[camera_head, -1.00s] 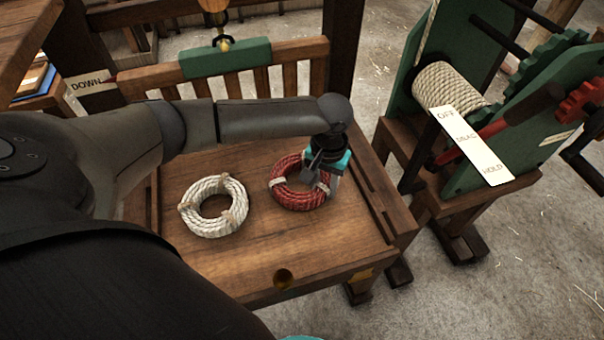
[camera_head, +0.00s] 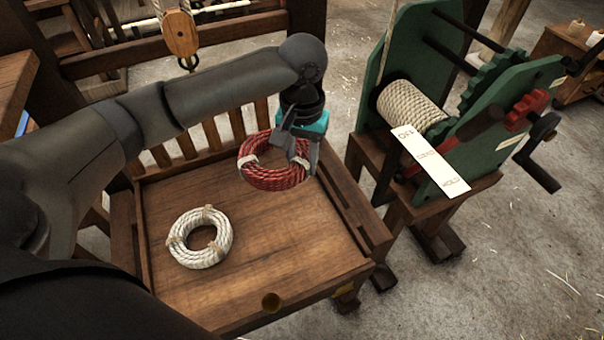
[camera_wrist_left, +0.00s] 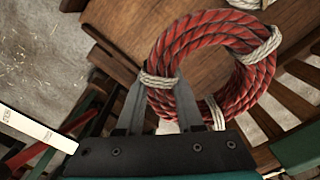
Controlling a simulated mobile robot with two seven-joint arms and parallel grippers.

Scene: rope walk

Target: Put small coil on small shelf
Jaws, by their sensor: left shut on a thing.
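A red rope coil (camera_head: 272,178) with pale bindings hangs tilted from my left gripper (camera_head: 300,160), above the wooden tray table. In the left wrist view the red coil (camera_wrist_left: 205,60) fills the upper middle, and the fingers of my left gripper (camera_wrist_left: 175,108) are shut on its near side. A white rope coil (camera_head: 200,238) lies flat on the table; part of it shows in the left wrist view (camera_wrist_left: 250,3). The two coils look close in size. I cannot make out a small shelf for certain. My right gripper is not in view.
The tray table (camera_head: 270,255) has raised side rails and a slatted back. A green winch (camera_head: 500,125) with a rope drum (camera_head: 410,105) and white label strip (camera_head: 428,160) stands to the right. A wooden pulley block (camera_head: 180,33) hangs behind my arm.

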